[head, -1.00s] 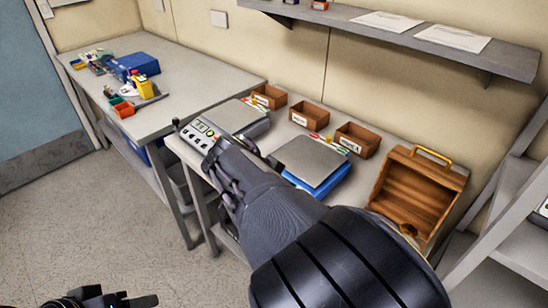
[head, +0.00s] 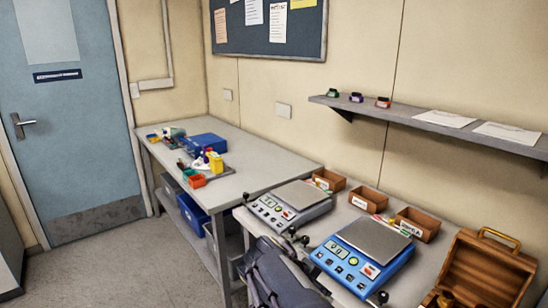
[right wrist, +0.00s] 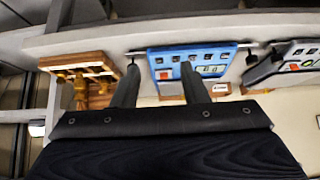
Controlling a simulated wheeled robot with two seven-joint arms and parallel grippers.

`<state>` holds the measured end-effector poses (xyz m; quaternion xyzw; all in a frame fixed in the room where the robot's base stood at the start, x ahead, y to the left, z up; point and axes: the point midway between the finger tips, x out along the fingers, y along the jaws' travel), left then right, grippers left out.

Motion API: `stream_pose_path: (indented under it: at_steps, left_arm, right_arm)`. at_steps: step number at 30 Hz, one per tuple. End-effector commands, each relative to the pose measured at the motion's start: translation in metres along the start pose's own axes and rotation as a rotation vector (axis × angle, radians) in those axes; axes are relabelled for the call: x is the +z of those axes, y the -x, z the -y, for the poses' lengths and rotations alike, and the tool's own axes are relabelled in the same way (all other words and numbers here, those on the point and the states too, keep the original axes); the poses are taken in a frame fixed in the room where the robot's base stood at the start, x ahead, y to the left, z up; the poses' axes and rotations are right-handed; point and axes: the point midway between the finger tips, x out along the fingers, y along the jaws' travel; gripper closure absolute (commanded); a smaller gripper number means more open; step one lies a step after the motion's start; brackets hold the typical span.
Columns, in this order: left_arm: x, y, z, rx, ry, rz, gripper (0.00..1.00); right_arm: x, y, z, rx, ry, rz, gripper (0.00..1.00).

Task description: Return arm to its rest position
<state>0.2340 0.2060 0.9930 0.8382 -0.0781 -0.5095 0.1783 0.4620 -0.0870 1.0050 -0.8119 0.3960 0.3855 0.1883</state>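My right arm (head: 272,275) shows as a dark shape at the bottom of the head view, in front of the bench edge between the grey and blue devices. Its fingertips cannot be made out there. In the right wrist view my right gripper (right wrist: 159,66) has its two fingers well apart, with nothing between them. The blue device (right wrist: 170,57) shows behind the fingers, upside down and apart from them as far as I can tell. My left gripper is in neither current view.
The blue device (head: 350,262) and grey device (head: 272,212) stand on the right bench. Behind them are small brown bins (head: 368,200); an open wooden box (head: 485,270) is at right. A left table (head: 255,165) holds coloured containers. Floor (head: 120,260) at left is clear.

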Motion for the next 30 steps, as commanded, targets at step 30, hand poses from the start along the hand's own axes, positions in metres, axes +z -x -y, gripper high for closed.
stream_pose_path:
  at_steps: [30]
  left_arm:
    - [0.0,0.0,0.0,0.0,0.0,0.0,0.45]
  right_arm:
    - [0.024,-0.026,-0.163,-0.412,0.273,0.753,0.6]
